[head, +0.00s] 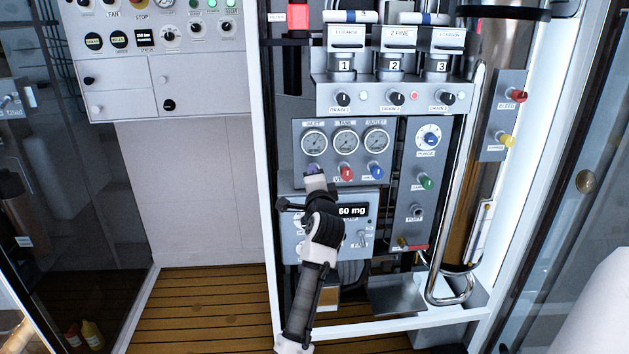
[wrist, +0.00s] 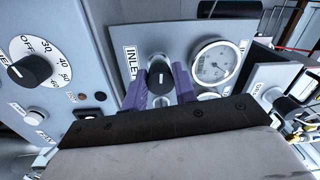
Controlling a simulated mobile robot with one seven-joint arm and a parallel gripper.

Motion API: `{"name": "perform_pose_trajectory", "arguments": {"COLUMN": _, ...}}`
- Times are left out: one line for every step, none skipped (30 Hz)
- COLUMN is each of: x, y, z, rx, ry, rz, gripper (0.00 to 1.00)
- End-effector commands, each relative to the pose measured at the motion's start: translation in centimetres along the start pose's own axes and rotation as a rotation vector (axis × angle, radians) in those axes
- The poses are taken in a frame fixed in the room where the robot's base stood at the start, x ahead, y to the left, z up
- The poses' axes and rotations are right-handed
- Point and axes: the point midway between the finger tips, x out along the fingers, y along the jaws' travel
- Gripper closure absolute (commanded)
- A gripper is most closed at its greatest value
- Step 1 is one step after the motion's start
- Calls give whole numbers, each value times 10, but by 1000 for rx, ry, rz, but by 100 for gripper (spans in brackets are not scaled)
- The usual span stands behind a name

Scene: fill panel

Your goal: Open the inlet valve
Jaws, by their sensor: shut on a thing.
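The inlet valve knob (wrist: 160,80) is black with a white mark and sits beside the INLET label in the wrist view. My gripper (wrist: 160,92) has its purple fingers on both sides of this knob and is shut on it. In the head view, my gripper (head: 313,172) is at the lower left of the gauge panel (head: 299,150), below the INLET gauge (head: 314,142). The gripper hides the knob there. The INLET gauge also shows in the wrist view (wrist: 214,62).
A red knob (head: 347,173) and a blue knob (head: 376,171) sit right of my gripper on the same panel. A bent steel pipe (head: 447,210) stands at right.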

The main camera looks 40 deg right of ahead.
Motion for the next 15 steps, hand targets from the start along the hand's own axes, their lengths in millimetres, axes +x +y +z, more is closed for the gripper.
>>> {"name": "perform_pose_trajectory", "arguments": {"x": 0, "y": 1, "z": -1, "rx": -45, "ry": -1, "rz": -2, "gripper": 95}}
{"name": "perform_pose_trajectory", "arguments": {"x": 0, "y": 1, "z": -1, "rx": -74, "ry": -2, "rz": -2, "gripper": 95}}
{"name": "perform_pose_trajectory", "arguments": {"x": 0, "y": 1, "z": 0, "rx": -112, "ry": -5, "rz": -2, "gripper": 95}}
{"name": "perform_pose_trajectory", "arguments": {"x": 0, "y": 1, "z": 0, "rx": -141, "ry": -6, "rz": -3, "gripper": 95}}
{"name": "perform_pose_trajectory", "arguments": {"x": 0, "y": 1, "z": 0, "rx": -169, "ry": -7, "rz": -3, "gripper": 95}}
{"name": "perform_pose_trajectory", "arguments": {"x": 0, "y": 2, "z": -1, "rx": -207, "ry": -9, "rz": -3, "gripper": 95}}
{"name": "perform_pose_trajectory", "arguments": {"x": 0, "y": 2, "z": -1, "rx": -235, "ry": -10, "rz": -4, "gripper": 95}}
{"name": "perform_pose_trajectory", "arguments": {"x": 0, "y": 2, "z": -1, "rx": -264, "ry": -12, "rz": -4, "gripper": 95}}
{"name": "perform_pose_trajectory", "arguments": {"x": 0, "y": 2, "z": 0, "rx": -302, "ry": -14, "rz": -5, "gripper": 95}}
{"name": "perform_pose_trajectory", "arguments": {"x": 0, "y": 2, "z": 0, "rx": -330, "ry": -16, "rz": -5, "gripper": 95}}
{"name": "perform_pose_trajectory", "arguments": {"x": 0, "y": 2, "z": -1, "rx": -357, "ry": -17, "rz": -6, "gripper": 95}}
{"name": "perform_pose_trajectory", "arguments": {"x": 0, "y": 2, "z": -1, "rx": -396, "ry": -18, "rz": -6, "gripper": 95}}
{"name": "perform_pose_trajectory", "arguments": {"x": 0, "y": 2, "z": -1, "rx": -424, "ry": -20, "rz": -7, "gripper": 95}}
{"name": "perform_pose_trajectory", "arguments": {"x": 0, "y": 2, "z": -1, "rx": -453, "ry": -21, "rz": -7, "gripper": 95}}
{"name": "perform_pose_trajectory", "arguments": {"x": 0, "y": 2, "z": -1, "rx": -491, "ry": -23, "rz": -7, "gripper": 95}}
